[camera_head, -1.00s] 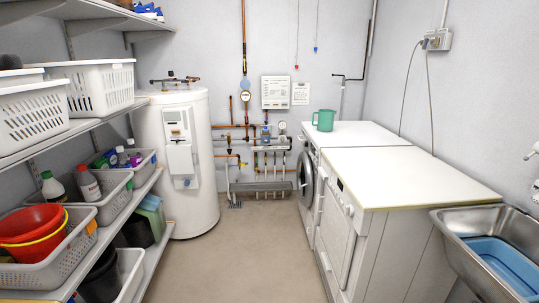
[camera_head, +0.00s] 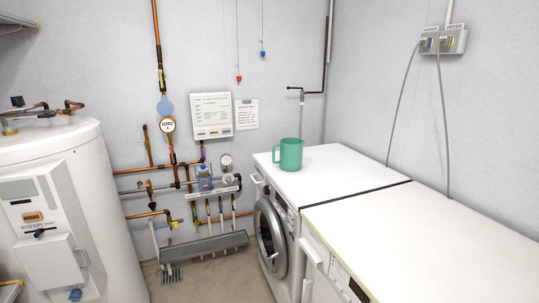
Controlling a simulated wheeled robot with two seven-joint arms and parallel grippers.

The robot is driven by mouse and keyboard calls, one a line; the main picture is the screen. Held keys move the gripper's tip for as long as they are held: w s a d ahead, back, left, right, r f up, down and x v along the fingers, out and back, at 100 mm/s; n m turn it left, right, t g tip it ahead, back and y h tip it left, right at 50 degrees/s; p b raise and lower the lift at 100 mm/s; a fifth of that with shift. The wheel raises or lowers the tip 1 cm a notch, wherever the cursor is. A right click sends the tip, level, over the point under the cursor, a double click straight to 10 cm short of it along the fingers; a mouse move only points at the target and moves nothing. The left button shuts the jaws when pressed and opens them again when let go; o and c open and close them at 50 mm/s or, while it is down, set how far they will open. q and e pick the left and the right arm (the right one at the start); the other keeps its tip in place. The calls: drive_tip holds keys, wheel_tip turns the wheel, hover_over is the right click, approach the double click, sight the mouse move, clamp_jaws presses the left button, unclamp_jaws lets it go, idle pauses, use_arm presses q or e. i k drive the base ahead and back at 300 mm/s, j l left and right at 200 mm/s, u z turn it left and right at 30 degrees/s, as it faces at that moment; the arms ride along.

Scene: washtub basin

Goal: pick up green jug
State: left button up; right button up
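The green jug (camera_head: 291,155) stands upright on the white top of the far washing machine, near that top's left side. Its handle points left. Neither of my grippers shows in the head view.
The far washing machine's top (camera_head: 335,172) is otherwise clear. A nearer white appliance top (camera_head: 430,235) adjoins it and is bare. A white boiler tank (camera_head: 60,220) stands at left. Pipes and a control box (camera_head: 211,115) are on the back wall. Some floor (camera_head: 215,278) shows between.

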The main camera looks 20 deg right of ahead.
sight(291, 152)
drive_tip(key=i+j+z, duration=0.1)
drive_tip(key=i+z, duration=0.3)
drive_tip(key=i+j+z, duration=0.2)
drive_tip(key=i+z, duration=0.15)
drive_tip(key=i+j+z, duration=0.75)
drive_tip(key=i+j, duration=0.1)
